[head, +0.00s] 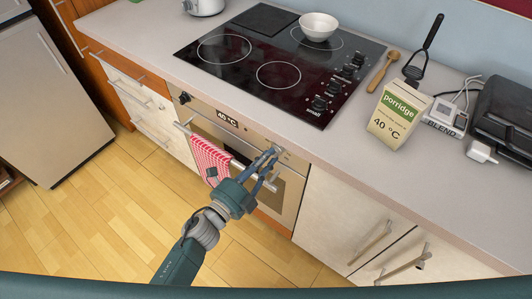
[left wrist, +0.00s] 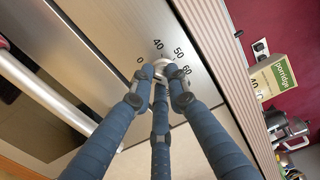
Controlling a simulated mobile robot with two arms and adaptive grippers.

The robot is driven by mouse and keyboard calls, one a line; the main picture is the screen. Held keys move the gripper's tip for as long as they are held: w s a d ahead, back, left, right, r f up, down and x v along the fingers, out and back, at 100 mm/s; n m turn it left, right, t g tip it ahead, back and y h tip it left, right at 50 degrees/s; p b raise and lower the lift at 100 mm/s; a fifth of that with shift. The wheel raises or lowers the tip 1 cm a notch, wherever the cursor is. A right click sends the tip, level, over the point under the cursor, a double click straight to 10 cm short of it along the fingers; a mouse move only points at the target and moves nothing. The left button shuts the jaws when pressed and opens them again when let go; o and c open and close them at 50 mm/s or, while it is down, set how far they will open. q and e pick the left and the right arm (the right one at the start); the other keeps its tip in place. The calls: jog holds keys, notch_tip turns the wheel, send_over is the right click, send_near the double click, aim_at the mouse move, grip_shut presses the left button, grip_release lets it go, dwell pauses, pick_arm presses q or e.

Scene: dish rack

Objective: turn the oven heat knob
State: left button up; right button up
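My left gripper (head: 273,158) is at the right end of the oven panel. In the left wrist view its fingertips (left wrist: 160,77) close in around the knob, and they hide part of it. The knob's pointer is too small to read. My right gripper is not in view.
A red-checked towel (head: 208,158) hangs on the oven handle (head: 183,128), left of my gripper. A second knob (head: 184,97) is at the panel's left end. Above are the cooktop (head: 245,85) with a white bowl (head: 319,26), and a porridge box (head: 399,118) marked 40 °C.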

pick_arm(q)
jog(key=o, duration=0.4)
jog(key=shift+s+d, duration=0.2)
jog(key=shift+d, duration=0.1)
jog(key=shift+r, duration=0.1)
jog(key=shift+a, duration=0.15)
jog(key=shift+s+a, duration=0.1)
jog(key=shift+s, duration=0.05)
jog(key=shift+s+a, duration=0.45)
jog(key=shift+s, duration=0.15)
jog(key=v, duration=0.6)
